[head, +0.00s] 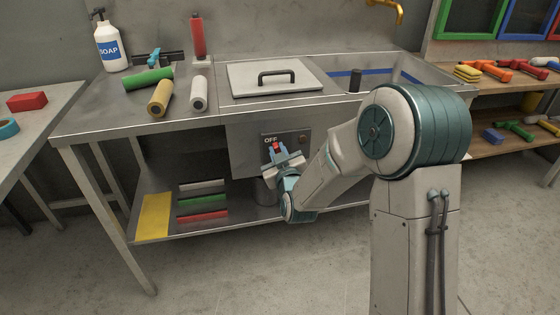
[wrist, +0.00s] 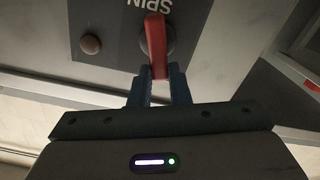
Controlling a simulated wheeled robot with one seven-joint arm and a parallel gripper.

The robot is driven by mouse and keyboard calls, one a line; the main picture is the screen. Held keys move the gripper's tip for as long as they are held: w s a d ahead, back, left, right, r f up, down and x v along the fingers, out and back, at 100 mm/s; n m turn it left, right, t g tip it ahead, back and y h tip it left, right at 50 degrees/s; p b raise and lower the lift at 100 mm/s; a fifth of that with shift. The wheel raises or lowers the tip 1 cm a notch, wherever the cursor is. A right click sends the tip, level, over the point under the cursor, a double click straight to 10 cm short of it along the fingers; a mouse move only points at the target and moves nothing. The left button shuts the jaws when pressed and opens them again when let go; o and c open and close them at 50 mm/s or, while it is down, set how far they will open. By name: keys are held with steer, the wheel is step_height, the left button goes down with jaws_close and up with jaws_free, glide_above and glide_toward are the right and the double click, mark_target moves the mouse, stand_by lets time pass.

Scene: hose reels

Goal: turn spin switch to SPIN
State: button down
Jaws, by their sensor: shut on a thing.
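The spin switch has a red lever (wrist: 156,40) on a dark round base, mounted on a dark label plate (wrist: 110,28) on the front of the steel unit. In the wrist view the word SPIN shows upside down beside the lever. In the head view the plate reads OFF, and the red lever (head: 276,147) shows just above my gripper (head: 278,153). In the wrist view my gripper (wrist: 158,78) is shut on the end of the lever, with a blue finger on each side. Part of the plate is hidden by my gripper in the head view.
A round brown button (wrist: 91,44) sits on the plate beside the switch. A lid with a black handle (head: 276,76) covers the unit's top. Several rollers (head: 160,97) lie on the counter to the left. A lower shelf (head: 235,215) runs below the switch.

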mark_target(268, 150)
steer(key=n+b, duration=0.3)
steer(key=n, duration=0.1)
steer(key=a+f+n+b, duration=0.1)
steer(key=n+b, duration=0.3)
steer(key=f+n+b, duration=0.1)
steer(key=n+b, duration=0.2)
steer(key=shift+s+a+f+n, duration=0.2)
steer(key=shift+s+a+n, duration=0.1)
steer(key=shift+a+n, duration=0.1)
steer(key=shift+f+n+b, duration=0.2)
steer(key=shift+n+b, duration=0.4)
steer(key=shift+n, duration=0.5)
steer(key=c, duration=1.4)
jaws_free()
steer(key=shift+o, duration=0.2)
